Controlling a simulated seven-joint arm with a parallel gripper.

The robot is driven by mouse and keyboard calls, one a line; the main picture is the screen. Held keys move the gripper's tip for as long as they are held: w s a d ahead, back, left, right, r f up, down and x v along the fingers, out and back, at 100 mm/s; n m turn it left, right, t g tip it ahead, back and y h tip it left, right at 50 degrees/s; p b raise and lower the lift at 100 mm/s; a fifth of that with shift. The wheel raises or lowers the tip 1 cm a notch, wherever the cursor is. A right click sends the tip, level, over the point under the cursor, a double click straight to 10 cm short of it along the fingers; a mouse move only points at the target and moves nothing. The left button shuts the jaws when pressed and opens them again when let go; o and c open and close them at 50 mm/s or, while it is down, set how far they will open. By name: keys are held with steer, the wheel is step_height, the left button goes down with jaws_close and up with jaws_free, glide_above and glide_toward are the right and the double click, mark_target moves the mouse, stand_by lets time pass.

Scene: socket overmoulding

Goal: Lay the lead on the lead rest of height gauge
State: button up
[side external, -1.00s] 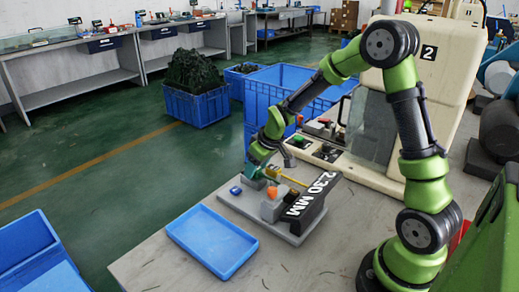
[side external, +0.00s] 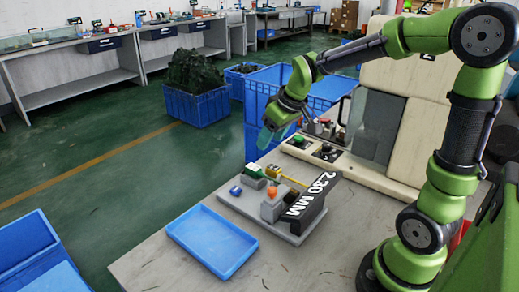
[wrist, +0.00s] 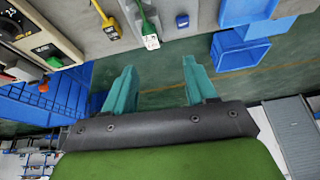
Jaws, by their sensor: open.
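The height gauge (side external: 307,199) is a grey fixture with a dark "2.30 MM" plate, standing on the table. A lead with a green plug (side external: 253,170) lies at its far left end, on or against a grey block; the exact contact is too small to tell. In the wrist view a green cord ends in a green and pale plug (wrist: 151,40). A yellow piece (side external: 273,171) is beside it, also in the wrist view (wrist: 110,29). My gripper (side external: 272,138) is raised behind the gauge, apart from the lead. Its teal fingers are open and empty in the wrist view (wrist: 160,80).
A small blue piece (side external: 236,190) and an orange knob (side external: 271,191) are on the gauge. An empty blue tray (side external: 212,241) lies in front. A machine with a control panel (side external: 318,149) stands right of my gripper; blue crates (side external: 285,82) stand behind. The table's near part is clear.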

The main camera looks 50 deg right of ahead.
steer(key=s+a+r+m+t+y, duration=0.1)
steer(key=s+a+r, duration=0.1)
steer(key=s+a, duration=0.2)
steer(key=s+a+r+m+t+y, duration=0.1)
steer(key=s+a, duration=0.4)
steer(key=s, duration=0.6)
steer(key=shift+a+r+m, duration=0.15)
steer(key=shift+r+m, duration=0.55)
steer(key=shift+r, duration=0.2)
